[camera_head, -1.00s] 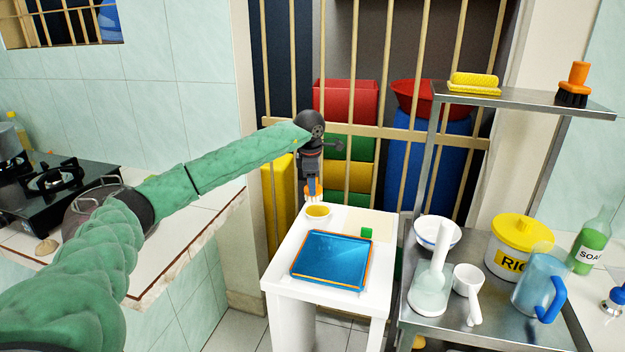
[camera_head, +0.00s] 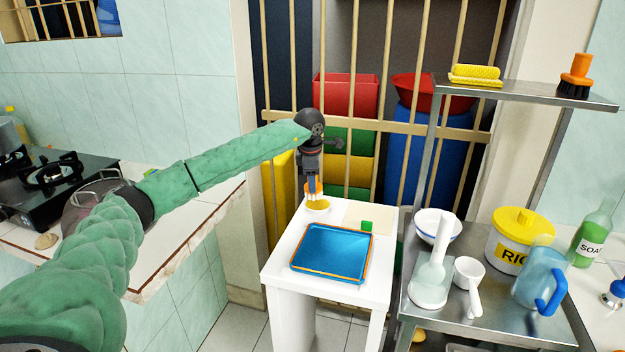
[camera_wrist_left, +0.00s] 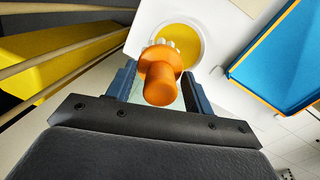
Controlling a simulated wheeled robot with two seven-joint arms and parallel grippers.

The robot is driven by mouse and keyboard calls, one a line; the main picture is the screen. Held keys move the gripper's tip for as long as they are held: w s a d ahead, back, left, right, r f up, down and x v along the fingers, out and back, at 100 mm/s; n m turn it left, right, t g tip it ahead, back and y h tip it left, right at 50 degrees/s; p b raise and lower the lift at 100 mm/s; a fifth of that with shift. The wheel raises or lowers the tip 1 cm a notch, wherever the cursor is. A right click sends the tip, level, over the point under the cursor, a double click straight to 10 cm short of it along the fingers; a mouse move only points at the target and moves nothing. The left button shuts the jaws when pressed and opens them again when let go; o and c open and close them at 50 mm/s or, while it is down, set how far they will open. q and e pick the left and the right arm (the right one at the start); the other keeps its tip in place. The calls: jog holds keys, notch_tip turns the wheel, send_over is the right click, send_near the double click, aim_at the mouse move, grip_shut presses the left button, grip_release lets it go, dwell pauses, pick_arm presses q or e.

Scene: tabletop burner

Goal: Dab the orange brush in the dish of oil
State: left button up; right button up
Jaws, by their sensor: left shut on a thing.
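My left gripper (camera_head: 314,188) is shut on the orange brush (camera_head: 313,187), low over the small white table. In the left wrist view the orange handle (camera_wrist_left: 160,82) sits between the fingers, with pale bristles just past it. The dish of oil (camera_head: 317,207), white with yellow oil, is right below the brush on the table's back left. In the wrist view the dish (camera_wrist_left: 196,45) shows beyond the brush, and the bristles overlap its near side. I cannot tell whether the bristles touch the oil. My right gripper is not in view.
A blue tray with an orange rim (camera_head: 331,279) lies in front of the dish. A small green cube (camera_head: 367,225) lies on a pale board (camera_head: 378,213) to the right. A metal shelf (camera_head: 462,322) with bowl, cup and jug stands further right. Bars close off the back.

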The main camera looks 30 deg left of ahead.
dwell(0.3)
pick_arm(q)
jog(key=shift+f+b, duration=0.3)
jog(key=shift+f, duration=0.45)
dwell(1.4)
jog(key=shift+r, duration=0.1)
jog(key=shift+r+p, duration=1.9)
jog(key=shift+r, duration=2.05)
jog(key=shift+f, duration=0.1)
